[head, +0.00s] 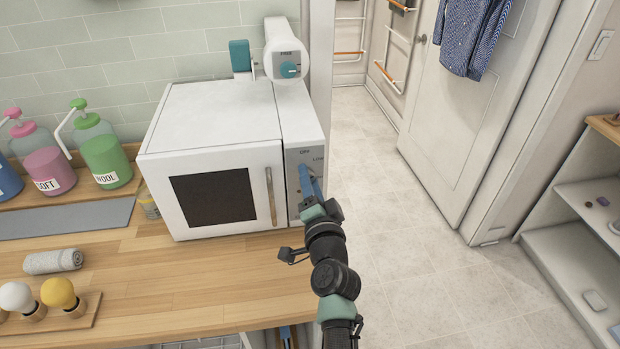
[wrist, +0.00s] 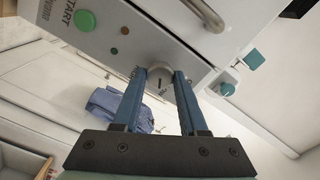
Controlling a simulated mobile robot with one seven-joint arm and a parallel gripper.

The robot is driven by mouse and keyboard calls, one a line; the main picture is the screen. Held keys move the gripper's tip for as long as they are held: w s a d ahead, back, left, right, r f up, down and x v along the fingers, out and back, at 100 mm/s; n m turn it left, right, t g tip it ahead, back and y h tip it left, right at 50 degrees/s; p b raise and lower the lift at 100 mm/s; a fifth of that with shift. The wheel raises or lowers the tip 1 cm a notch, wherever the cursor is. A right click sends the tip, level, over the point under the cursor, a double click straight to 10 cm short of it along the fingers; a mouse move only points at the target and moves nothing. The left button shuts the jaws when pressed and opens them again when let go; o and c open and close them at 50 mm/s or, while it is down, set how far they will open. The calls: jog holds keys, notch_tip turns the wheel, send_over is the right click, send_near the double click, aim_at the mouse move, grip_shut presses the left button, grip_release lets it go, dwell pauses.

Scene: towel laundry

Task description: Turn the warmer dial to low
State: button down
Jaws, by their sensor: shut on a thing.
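The white towel warmer (head: 215,125) stands on the wooden counter, its door shut. Its control panel (head: 303,155) is on the right of the front, with OFF and LOW markings showing in the head view. In the wrist view the grey round dial (wrist: 161,84) has a dark pointer mark and sits between my fingertips. My gripper (wrist: 165,88) is shut on the dial, one blue finger on each side. In the head view my gripper (head: 306,180) reaches the panel and hides the dial.
A green button (wrist: 85,20) and small indicator lights sit on the panel near the dial. A rolled grey towel (head: 53,261), bulbs on a wooden board (head: 75,318) and pump bottles (head: 102,155) are on the counter left. Floor (head: 415,240) right of the counter is clear.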

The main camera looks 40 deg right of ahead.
jog(key=shift+c, duration=2.4)
grip_release()
jog(key=shift+s+a, duration=0.1)
jog(key=shift+s, duration=0.05)
jog(key=p+v, duration=0.4)
jog(key=v, duration=0.8)
jog(key=shift+s, duration=0.35)
jog(key=shift+a, duration=0.1)
